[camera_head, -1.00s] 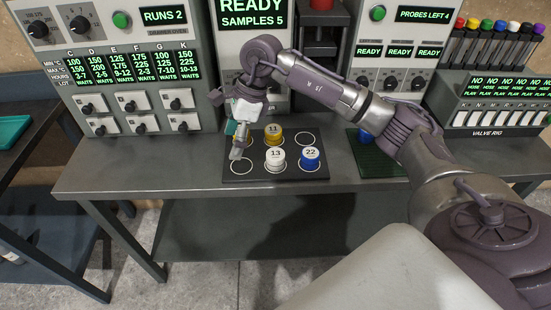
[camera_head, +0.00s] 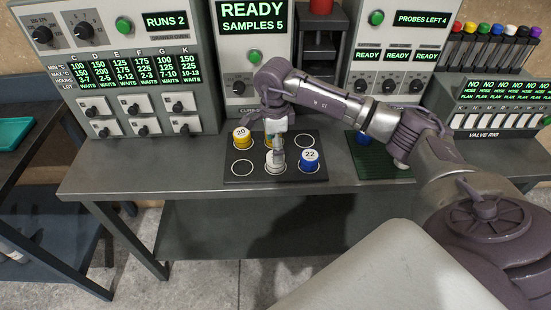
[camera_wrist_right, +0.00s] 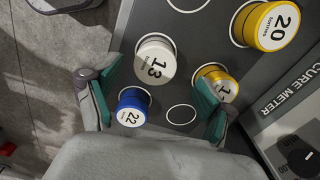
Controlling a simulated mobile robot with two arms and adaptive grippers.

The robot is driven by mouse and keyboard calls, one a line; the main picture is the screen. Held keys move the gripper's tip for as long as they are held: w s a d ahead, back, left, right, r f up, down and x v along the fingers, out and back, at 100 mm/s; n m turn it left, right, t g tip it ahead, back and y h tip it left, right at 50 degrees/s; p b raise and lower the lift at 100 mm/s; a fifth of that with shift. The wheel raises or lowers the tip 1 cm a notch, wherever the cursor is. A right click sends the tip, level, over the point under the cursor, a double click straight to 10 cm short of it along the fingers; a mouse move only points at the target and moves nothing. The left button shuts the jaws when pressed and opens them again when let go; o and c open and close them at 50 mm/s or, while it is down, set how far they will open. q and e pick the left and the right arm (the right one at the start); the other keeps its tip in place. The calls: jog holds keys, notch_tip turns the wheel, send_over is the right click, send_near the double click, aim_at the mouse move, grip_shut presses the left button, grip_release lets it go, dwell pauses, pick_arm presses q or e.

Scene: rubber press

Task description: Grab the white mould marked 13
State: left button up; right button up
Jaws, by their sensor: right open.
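The white mould marked 13 (camera_wrist_right: 156,62) stands upright in a front-row circle of the dark tray (camera_head: 236,179). In the head view the white mould (camera_head: 275,166) is partly hidden behind my right gripper (camera_head: 277,150). In the right wrist view my right gripper (camera_wrist_right: 155,76) is open, its green-padded fingers spread to either side of the white mould. I see a gap on both sides and no hold on it. My left gripper is not in view.
The blue mould 22 (camera_head: 309,159) stands right of the white one, and yellow mould 20 (camera_head: 241,137) at back left. A yellow mould (camera_wrist_right: 219,84) is partly covered by a finger in the wrist view. Machines stand behind; a green mat (camera_head: 378,163) lies right.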

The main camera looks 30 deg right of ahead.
jog(key=shift+s+f+p, duration=0.15)
jog(key=shift+f+p, duration=0.2)
jog(key=shift+f, duration=0.75)
jog(key=shift+s+f+p, duration=0.15)
jog(key=shift+f+p, duration=0.2)
jog(key=shift+f, duration=0.7)
jog(key=shift+r, duration=0.1)
jog(key=c, duration=1.4)
